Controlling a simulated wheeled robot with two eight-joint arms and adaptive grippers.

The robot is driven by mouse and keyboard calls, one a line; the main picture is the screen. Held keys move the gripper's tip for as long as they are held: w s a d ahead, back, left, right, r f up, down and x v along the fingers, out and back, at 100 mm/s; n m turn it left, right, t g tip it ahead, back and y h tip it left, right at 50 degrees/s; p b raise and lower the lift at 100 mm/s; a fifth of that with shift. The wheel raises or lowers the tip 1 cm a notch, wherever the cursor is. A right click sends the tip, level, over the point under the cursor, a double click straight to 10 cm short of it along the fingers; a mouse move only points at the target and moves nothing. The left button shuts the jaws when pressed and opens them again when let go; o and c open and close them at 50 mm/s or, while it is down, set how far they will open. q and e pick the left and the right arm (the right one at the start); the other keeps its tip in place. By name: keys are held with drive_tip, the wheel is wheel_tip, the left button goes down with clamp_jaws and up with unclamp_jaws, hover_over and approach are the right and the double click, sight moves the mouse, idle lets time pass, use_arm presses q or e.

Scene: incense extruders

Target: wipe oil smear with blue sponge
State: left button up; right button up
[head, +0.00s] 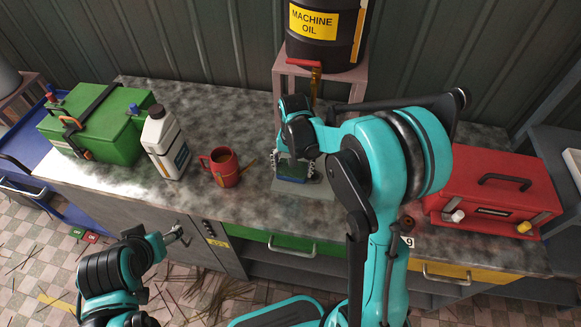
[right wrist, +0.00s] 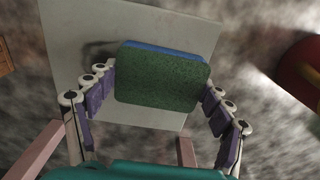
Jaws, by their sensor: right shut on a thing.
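The blue sponge (right wrist: 165,75) has a green scouring face toward the right wrist camera and a blue layer at its edge. My right gripper (right wrist: 160,90) is shut on it, with fingers at both short sides. In the head view the sponge (head: 290,179) shows as a dark green and blue strip below my right gripper (head: 296,167), over a grey plate (head: 309,188). The right wrist view also shows the plate (right wrist: 70,25). A dark smear (right wrist: 97,48) shows on it left of the sponge, partly hidden. Contact between sponge and plate is unclear. My left gripper (head: 173,236) is in front of the counter.
A red oil can (head: 224,168) and a white jug (head: 166,146) stand left of the plate. A green machine (head: 98,125) is farther left, a red machine (head: 492,190) right. Behind, a machine oil drum (head: 325,35) sits on a stand (head: 289,85). Bare counter (head: 225,115) lies behind the can.

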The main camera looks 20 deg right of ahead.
sight(304, 170)
drive_tip(key=shift+s+d, duration=0.45)
drive_tip(key=shift+d, duration=0.35)
drive_tip(key=shift+s+d+r, duration=0.1)
drive_tip(key=shift+s+d, duration=0.5)
drive_tip(key=shift+d, duration=0.1)
drive_tip(key=shift+s+d, duration=0.35)
drive_tip(key=shift+d, duration=0.25)
drive_tip(key=shift+s+d, duration=0.3)
drive_tip(key=shift+d, duration=0.5)
drive_tip(key=shift+s+d+f, duration=0.15)
drive_tip(key=shift+d+f, duration=0.05)
drive_tip(key=shift+d, duration=0.05)
use_arm(q)
drive_tip(key=shift+a+f+b, duration=0.15)
drive_tip(key=shift+f+b, duration=0.2)
use_arm(e)
drive_tip(key=shift+s+d+f, duration=0.15)
drive_tip(key=shift+s+d, duration=0.55)
drive_tip(key=shift+d, duration=0.25)
